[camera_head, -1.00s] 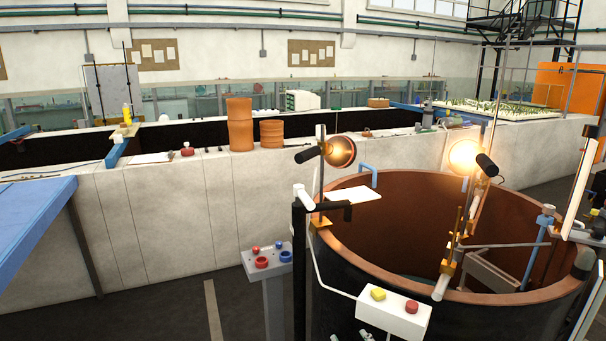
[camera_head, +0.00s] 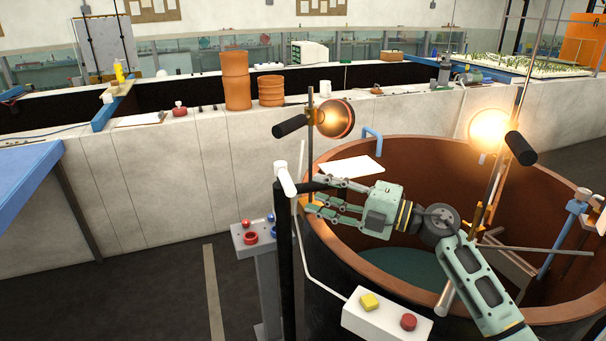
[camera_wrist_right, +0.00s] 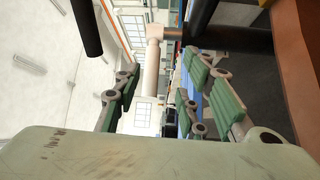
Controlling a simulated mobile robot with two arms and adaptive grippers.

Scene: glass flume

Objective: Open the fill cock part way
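The fill cock shows as a black standpipe (camera_head: 284,250) at the near left rim of the round tank, with a white lever handle (camera_head: 284,178) on top. My right gripper (camera_head: 311,195) reaches in over the tank from the right. Its fingers are spread and point left at the head of the standpipe. The gap between fingertips and handle is hard to judge. In the right wrist view the pale handle (camera_wrist_right: 154,58) appears ahead between the open fingers (camera_wrist_right: 160,100), with nothing gripped. My left gripper is not in view.
The brown-rimmed tank (camera_head: 558,312) holds dark water. A white box with yellow and red buttons (camera_head: 388,318) is in front. A pedestal with red and blue knobs (camera_head: 252,236) stands left. Floor further left is clear.

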